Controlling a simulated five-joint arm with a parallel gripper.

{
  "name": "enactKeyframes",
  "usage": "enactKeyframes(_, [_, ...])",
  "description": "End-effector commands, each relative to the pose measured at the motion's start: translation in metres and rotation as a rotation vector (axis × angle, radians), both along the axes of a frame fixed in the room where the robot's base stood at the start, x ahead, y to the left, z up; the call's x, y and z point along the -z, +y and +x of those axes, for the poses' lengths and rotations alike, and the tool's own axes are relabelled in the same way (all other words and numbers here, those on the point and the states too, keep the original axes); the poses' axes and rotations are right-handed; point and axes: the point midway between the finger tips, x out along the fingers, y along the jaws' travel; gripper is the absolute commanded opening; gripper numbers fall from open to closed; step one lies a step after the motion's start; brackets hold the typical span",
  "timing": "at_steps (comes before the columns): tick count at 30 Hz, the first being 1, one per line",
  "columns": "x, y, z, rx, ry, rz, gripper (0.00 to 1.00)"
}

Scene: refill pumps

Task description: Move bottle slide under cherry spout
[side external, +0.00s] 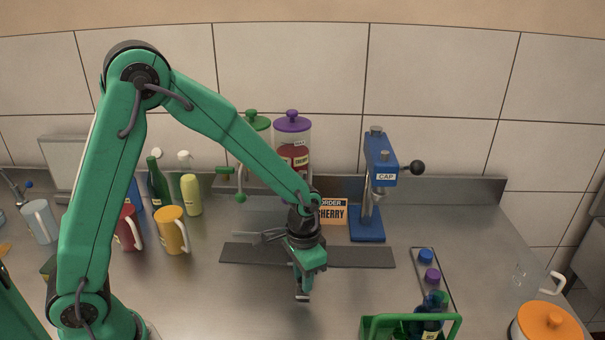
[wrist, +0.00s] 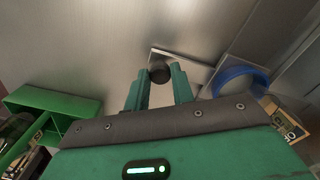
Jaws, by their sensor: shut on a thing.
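The bottle slide's dark rail (side external: 360,257) lies across the counter below the dispensers. In the wrist view a dark round knob (wrist: 160,71) on a pale plate (wrist: 190,67) is between the fingertips of my gripper (wrist: 159,78), which is shut on it. A blue ring (wrist: 240,78) shows beside the plate. In the side view my gripper (side external: 303,293) is low in front of the rail and hides part of it. A purple-lidded dispenser (side external: 293,153) with red contents stands behind; its spout is hidden by my arm. An orange order card (side external: 333,211) reads CHERRY.
A green-lidded dispenser (side external: 258,127) stands left of the purple one. A blue cap press (side external: 378,180) stands right of the card. A green crate (side external: 372,326) with bottles is front right, near a tray of caps (side external: 432,275). Mugs (side external: 173,230) stand at left.

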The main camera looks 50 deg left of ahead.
Motion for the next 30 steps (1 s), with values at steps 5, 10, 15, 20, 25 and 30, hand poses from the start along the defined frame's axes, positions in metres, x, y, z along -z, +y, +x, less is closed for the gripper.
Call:
enactKeyframes(5, [0.000,0.000,0.000,0.000,-0.001,0.000,0.10])
enactKeyframes(10, [-0.001,0.004,-0.003,0.000,-0.002,-0.001,0.10])
enactKeyframes(15, [-0.001,0.010,-0.010,-0.002,-0.002,-0.001,0.10])
enactKeyframes(20, [-0.001,0.017,-0.016,-0.001,-0.002,-0.001,0.10])
enactKeyframes(25, [-0.001,0.023,-0.022,-0.002,-0.002,-0.001,0.10])
enactKeyframes(30, [-0.001,0.025,-0.024,-0.001,-0.002,-0.001,0.10])
